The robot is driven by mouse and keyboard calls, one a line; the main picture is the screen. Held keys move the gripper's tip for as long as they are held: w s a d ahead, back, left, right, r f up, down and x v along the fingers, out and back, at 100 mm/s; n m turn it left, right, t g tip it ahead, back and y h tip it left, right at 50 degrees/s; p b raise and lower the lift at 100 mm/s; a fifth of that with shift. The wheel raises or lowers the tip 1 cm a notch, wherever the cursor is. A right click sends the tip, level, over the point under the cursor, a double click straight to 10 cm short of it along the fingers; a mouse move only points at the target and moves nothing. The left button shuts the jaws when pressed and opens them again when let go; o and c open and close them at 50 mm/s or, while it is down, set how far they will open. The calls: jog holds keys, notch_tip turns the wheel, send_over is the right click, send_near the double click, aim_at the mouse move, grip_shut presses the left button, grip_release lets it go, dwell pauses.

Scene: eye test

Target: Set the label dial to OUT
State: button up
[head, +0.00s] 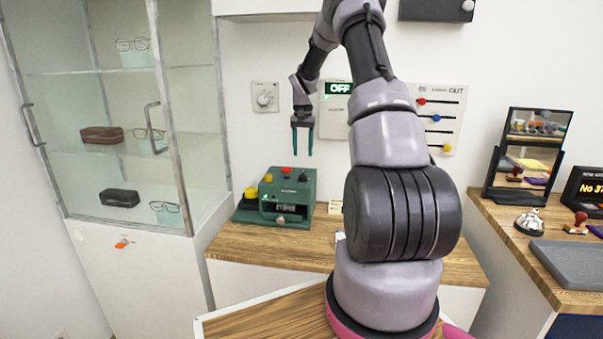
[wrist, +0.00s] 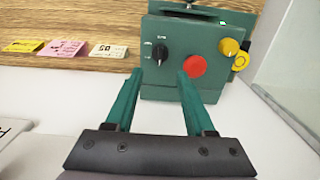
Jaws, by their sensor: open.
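A green label machine (head: 290,208) stands on the wooden counter in the head view. Its top panel (wrist: 205,82) shows in the wrist view. On it is a black dial (wrist: 160,53) with small white marks around it, too small to read surely; I cannot tell its setting. The black dial also shows small on top in the head view (head: 303,176). My gripper (head: 302,152) is open and empty, above the machine and apart from it in the head view. In the wrist view its fingertips (wrist: 159,74) appear just below the dial, with nothing between them.
Beside the dial are a red button (wrist: 195,66) and a yellow knob (wrist: 229,47). Several cards (wrist: 67,48) lie on the counter (head: 255,243). A wall dial (head: 265,97) and a slider panel (head: 452,115) are behind. A glass cabinet (head: 185,85) stands left.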

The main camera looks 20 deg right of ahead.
aim_at(303, 172)
notch_tip(303, 172, down, 9)
jog(key=shift+f, duration=0.2)
jog(key=shift+c, duration=0.3)
grip_shut()
